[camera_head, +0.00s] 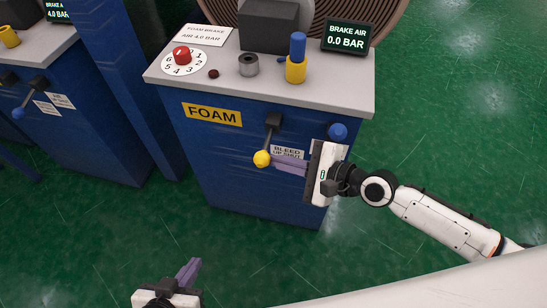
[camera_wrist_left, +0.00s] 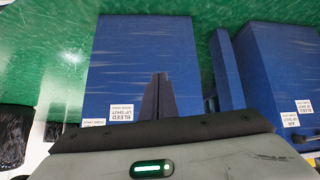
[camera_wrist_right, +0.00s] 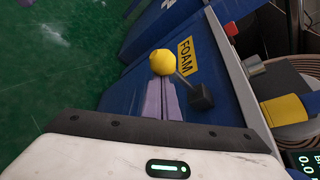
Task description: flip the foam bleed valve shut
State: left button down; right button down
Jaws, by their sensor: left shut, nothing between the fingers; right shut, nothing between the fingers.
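The foam bleed valve's lever, with its yellow ball end (camera_head: 262,158), hangs down from a dark pivot (camera_head: 273,119) on the front of the blue FOAM cabinet (camera_head: 235,175). A label reading BLEED UP SHUT (camera_head: 288,152) sits beside it, partly covered. My right gripper (camera_head: 277,165) is shut and empty, its purple fingertips right by the ball. The right wrist view shows the ball (camera_wrist_right: 163,62) just beyond the fingertips (camera_wrist_right: 160,85); I cannot tell whether they touch. My left gripper (camera_head: 188,270) is shut and empty, low in front of the cabinet, well away from the lever.
A blue knob (camera_head: 338,131) is on the cabinet front above my right gripper. The grey top carries a red dial knob (camera_head: 182,55), a yellow-and-blue post (camera_head: 297,60) and a display (camera_head: 346,38) reading BRAKE AIR 0.0 BAR. A similar cabinet (camera_head: 90,130) stands left; green floor is clear in front.

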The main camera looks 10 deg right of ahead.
pick_arm(q)
jog(key=shift+w, duration=0.2)
pick_arm(e)
jog(key=shift+f, duration=0.1)
